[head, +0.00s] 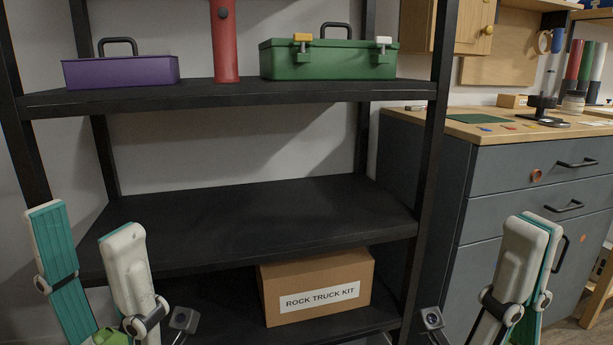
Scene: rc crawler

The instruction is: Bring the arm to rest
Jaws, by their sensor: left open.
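My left gripper (83,222) is at the lower left, in front of the shelf. Its two fingers point up and stand well apart, with nothing between their tips. My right gripper (531,226) is at the lower right, in front of the grey drawer cabinet. Its fingers overlap from this angle, so the gap between them cannot be judged. No held object shows at its tips. The lower parts of both arms are cut off by the bottom edge of the view.
A black shelf rack (260,215) stands ahead, its middle board bare. Its upper board holds a purple toolbox (120,72), a red cylinder (224,45) and a green toolbox (325,64). A cardboard box (316,276) sits below. A cabinet (520,180) with a wooden top stands right.

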